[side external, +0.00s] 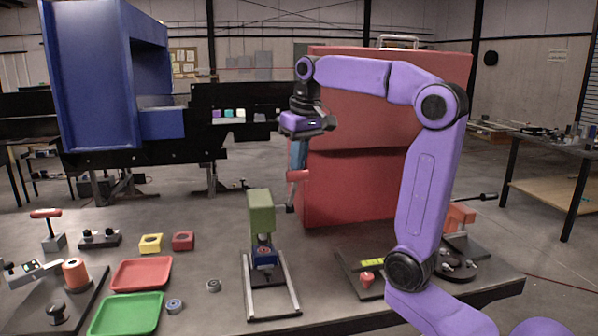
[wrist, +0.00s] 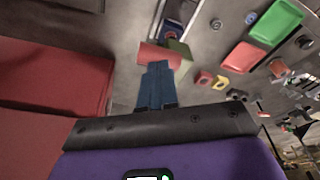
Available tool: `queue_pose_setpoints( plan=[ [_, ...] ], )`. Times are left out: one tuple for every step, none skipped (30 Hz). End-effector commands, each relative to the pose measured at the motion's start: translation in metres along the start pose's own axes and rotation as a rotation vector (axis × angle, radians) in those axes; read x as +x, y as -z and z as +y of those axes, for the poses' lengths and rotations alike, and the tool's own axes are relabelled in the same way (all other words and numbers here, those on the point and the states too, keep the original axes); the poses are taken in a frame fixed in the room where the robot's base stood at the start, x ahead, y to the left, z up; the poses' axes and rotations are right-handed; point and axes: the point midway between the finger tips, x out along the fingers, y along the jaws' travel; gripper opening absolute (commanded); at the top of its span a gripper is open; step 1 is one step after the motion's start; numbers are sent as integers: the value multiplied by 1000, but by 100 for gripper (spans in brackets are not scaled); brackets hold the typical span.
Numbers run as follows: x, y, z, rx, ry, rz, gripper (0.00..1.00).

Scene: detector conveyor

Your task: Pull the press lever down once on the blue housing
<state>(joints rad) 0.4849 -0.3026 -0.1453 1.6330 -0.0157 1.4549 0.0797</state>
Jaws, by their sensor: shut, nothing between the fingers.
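The press (side external: 261,213) has a green head on an upright frame with two pale rails, near the middle of the bench. A small blue housing (side external: 264,256) sits under the head; it also shows in the wrist view (wrist: 172,31). The press lever (side external: 299,176) has a red handle on a grey rod, raised to the right of the head; the handle also shows in the wrist view (wrist: 152,54). My gripper (side external: 297,167) points down with its blue fingers shut and empty. The fingertips are at the top of the handle; I cannot tell whether they touch it.
A large red cabinet (side external: 350,185) stands close behind and right of my gripper. A red tray (side external: 141,274), a green tray (side external: 125,315) and small blocks lie left of the press. A red button (side external: 367,280) is on the right. A large blue machine (side external: 90,90) stands behind left.

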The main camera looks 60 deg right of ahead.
Motion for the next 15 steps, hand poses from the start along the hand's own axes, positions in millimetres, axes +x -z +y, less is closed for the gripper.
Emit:
queue_pose_setpoints(
  plan=[
    [-3,1,0,0,0,1,0],
    [-6,2,0,0,0,2,0],
    [-9,3,0,0,0,2,0],
    [-12,3,0,1,0,2,0],
    [-14,4,0,1,0,3,0],
    [-18,4,0,1,0,1,0],
    [-20,5,0,1,0,2,0],
    [-23,5,0,1,0,3,0],
    [-26,6,0,1,0,2,0],
    [-29,6,0,1,0,2,0],
    [-31,7,0,0,0,2,0],
    [-35,8,0,0,0,2,0],
    [-37,8,0,0,0,2,0],
    [-39,8,0,0,0,3,0],
    [-42,9,0,0,0,2,0]
  ],
)
